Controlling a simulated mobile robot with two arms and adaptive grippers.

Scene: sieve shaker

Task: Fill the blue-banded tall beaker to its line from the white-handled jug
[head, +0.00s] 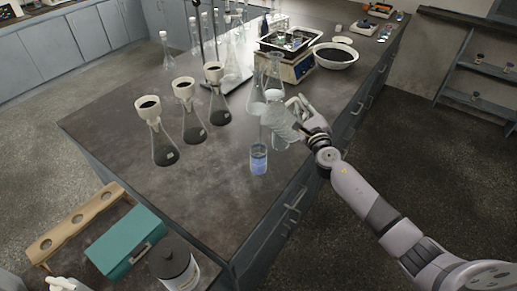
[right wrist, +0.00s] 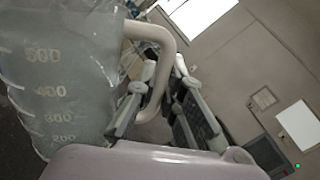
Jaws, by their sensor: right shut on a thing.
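The tall beaker (head: 258,160) stands upright near the bench's front edge, with blue showing on its lower part. I cannot make out its fill line or level. The clear jug (head: 279,122) is just behind and right of the beaker and looks tilted; no stream is discernible. In the right wrist view the jug (right wrist: 62,85) shows printed graduations, and its white handle (right wrist: 165,62) passes between my fingers. My right gripper (head: 303,112) is shut on this handle; it also shows in the right wrist view (right wrist: 165,95). My left gripper is not in view.
Several flasks with dark-filled funnels (head: 184,92) stand left of the beaker. Another clear flask (head: 270,70) is behind the jug. The bench front left of the beaker is clear.

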